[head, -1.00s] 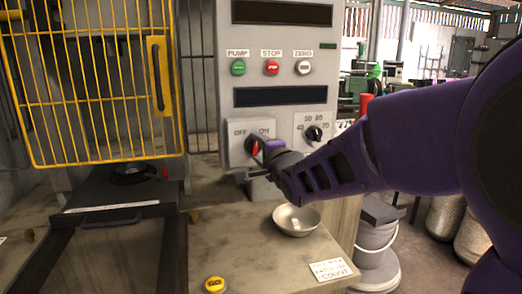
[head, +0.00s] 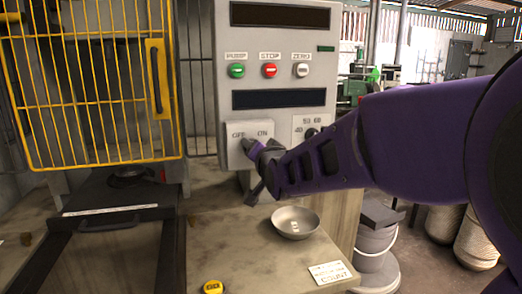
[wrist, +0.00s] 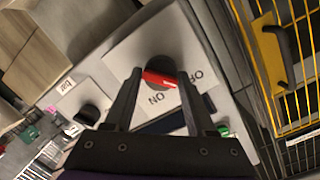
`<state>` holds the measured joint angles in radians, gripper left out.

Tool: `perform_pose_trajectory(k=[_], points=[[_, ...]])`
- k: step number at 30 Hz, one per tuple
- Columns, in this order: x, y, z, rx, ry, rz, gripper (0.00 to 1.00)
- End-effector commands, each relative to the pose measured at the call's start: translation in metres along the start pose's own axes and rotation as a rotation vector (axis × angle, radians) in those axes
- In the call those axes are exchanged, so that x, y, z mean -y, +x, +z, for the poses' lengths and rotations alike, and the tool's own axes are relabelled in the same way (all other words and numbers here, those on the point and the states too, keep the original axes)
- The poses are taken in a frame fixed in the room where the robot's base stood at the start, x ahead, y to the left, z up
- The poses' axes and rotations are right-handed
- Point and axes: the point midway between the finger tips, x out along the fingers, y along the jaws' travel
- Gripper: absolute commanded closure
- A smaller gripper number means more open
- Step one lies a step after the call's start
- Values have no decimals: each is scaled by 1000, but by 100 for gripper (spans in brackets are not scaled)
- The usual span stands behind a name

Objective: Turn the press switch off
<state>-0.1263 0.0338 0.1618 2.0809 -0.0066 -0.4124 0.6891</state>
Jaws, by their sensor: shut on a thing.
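The press switch is a red-handled rotary knob (wrist: 160,78) on a white plate (head: 236,157) of the grey control panel, below the OFF and ON labels. In the wrist view the red handle lies between my two fingers, which close on it from both ends. My gripper (wrist: 160,76) is shut on the handle; in the head view my gripper (head: 250,147) is at the plate and hides the knob. In the wrist view the labels appear rolled over, with OFF to the right and ON below the knob.
A second black knob (head: 311,133) sits right of the switch. PUMP, STOP and ZERO buttons (head: 269,70) are above. A metal bowl (head: 296,222) and a yellow object (head: 213,287) rest on the table (head: 240,250). A yellow cage door (head: 90,90) stands left.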

Motion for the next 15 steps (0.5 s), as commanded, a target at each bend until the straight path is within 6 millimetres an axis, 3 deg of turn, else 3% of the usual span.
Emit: perform_pose_trajectory(k=[15], points=[[6,0,-4,-19,-112,0,100]])
